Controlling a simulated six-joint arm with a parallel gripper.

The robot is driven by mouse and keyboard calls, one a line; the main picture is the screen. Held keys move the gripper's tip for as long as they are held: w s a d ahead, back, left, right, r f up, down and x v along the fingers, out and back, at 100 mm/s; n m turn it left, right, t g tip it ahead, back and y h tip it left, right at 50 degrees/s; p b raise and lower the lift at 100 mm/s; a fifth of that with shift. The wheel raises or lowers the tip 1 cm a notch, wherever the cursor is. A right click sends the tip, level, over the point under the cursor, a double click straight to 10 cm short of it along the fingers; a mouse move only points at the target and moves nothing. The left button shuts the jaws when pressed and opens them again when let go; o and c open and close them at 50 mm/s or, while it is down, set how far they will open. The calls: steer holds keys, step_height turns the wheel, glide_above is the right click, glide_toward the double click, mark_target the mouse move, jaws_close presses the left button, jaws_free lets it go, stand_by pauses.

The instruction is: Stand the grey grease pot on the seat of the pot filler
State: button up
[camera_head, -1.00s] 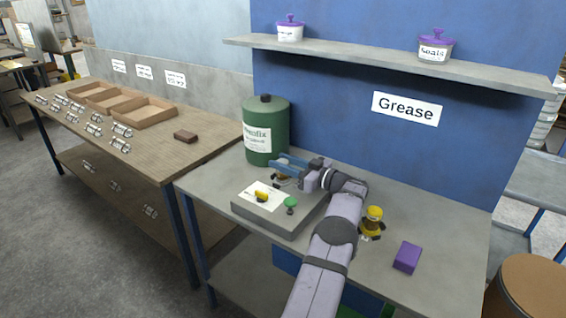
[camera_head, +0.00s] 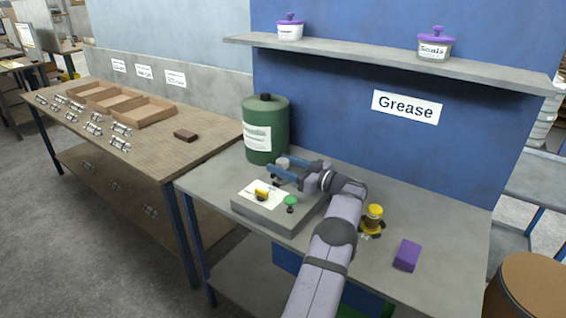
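The pot filler (camera_head: 258,217) is a low grey box on the bench, with a white sheet, a yellow part and a green knob (camera_head: 291,201) on top. A small grey pot (camera_head: 283,163) shows between the blue fingers of my gripper (camera_head: 287,166), over the back of the filler. The fingers stand apart, one on each side of the pot. I cannot tell whether they press on it. The pot looks upright. Its lower part and the seat beneath are hidden by the near finger.
A green drum (camera_head: 265,135) stands close behind my gripper. A yellow-topped item (camera_head: 373,219) and a purple block (camera_head: 407,256) lie to the right of my arm. A shelf (camera_head: 390,65) with two purple-lidded pots is above. The bench's right back is clear.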

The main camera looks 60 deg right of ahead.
steer(key=shift+f, duration=0.15)
steer(key=shift+d+r, duration=0.15)
steer(key=shift+r, duration=0.3)
steer(key=shift+s+r+b, duration=0.2)
steer(key=shift+s, duration=1.7)
steer(key=shift+s+r+b, duration=0.15)
steer(key=shift+s+r, duration=0.05)
steer(key=shift+s, duration=1.65)
